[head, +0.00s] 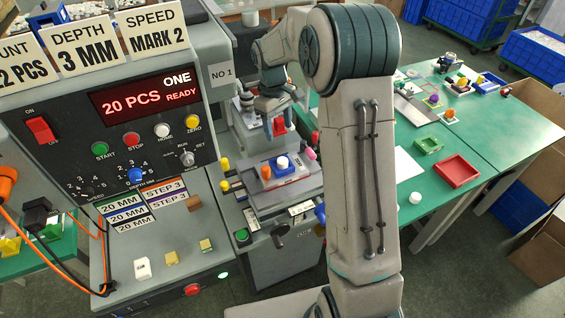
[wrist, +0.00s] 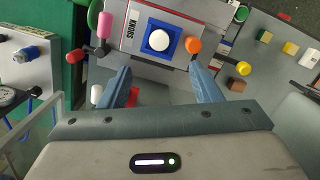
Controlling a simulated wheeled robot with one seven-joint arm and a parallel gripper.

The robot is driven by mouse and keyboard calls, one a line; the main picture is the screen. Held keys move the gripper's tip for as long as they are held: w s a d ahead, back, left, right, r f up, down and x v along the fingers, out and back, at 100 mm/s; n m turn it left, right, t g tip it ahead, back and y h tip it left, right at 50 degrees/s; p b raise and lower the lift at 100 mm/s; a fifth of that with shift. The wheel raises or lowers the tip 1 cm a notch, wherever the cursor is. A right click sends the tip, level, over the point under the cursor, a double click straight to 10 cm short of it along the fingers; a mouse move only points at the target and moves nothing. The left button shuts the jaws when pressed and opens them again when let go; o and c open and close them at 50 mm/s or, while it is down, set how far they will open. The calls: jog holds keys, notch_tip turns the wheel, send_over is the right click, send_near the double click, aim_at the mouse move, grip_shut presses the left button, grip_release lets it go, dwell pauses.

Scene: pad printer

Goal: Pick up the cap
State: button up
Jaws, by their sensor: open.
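A white round cap (head: 282,161) sits in a blue square holder (head: 291,168) on the printer's grey bed. In the wrist view the cap (wrist: 159,42) is in the middle of the blue holder (wrist: 150,52), ahead of my fingers. My gripper (wrist: 163,85) is open and empty, with its two blue-grey fingers spread wide and apart from the cap. In the head view my gripper (head: 270,124) hangs above and behind the bed, partly hidden by my arm.
An orange knob (wrist: 193,46) stands just right of the holder, and a pink knob (wrist: 104,25) stands to the left. The control panel (head: 115,150) is at left. A green table (head: 470,130) at right bears a red tray (head: 459,170) and several small parts.

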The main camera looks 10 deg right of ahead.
send_over(284, 160)
jog(key=f, duration=0.4)
jog(key=a+f+p, duration=0.1)
jog(key=f, duration=0.1)
jog(key=shift+w+f, duration=0.15)
jog(key=shift+f, duration=0.2)
jog(key=shift+d+f+p, duration=0.2)
jog(key=shift+f+p, duration=0.8)
jog(key=shift+f, duration=1.75)
jog(key=c, duration=1.1)
jog(key=shift+d+r, duration=0.15)
jog(key=shift+r, duration=0.25)
jog(key=r, duration=0.1)
jog(key=r+b, duration=0.2)
jog(key=shift+s+r, duration=0.25)
jog(key=s+d+r, duration=0.2)
jog(key=s, duration=0.1)
jog(key=s+d+r+b, duration=0.1)
jog(key=s+d+r, duration=0.1)
jog(key=s, duration=0.1)
jog(key=s+d+r+b, duration=0.1)
jog(key=s+d+r, duration=0.1)
jog(key=s, duration=0.1)
jog(key=shift+s+d+r, duration=0.15)
jog(key=shift+s+r, duration=0.05)
jog(key=shift+r, duration=0.2)
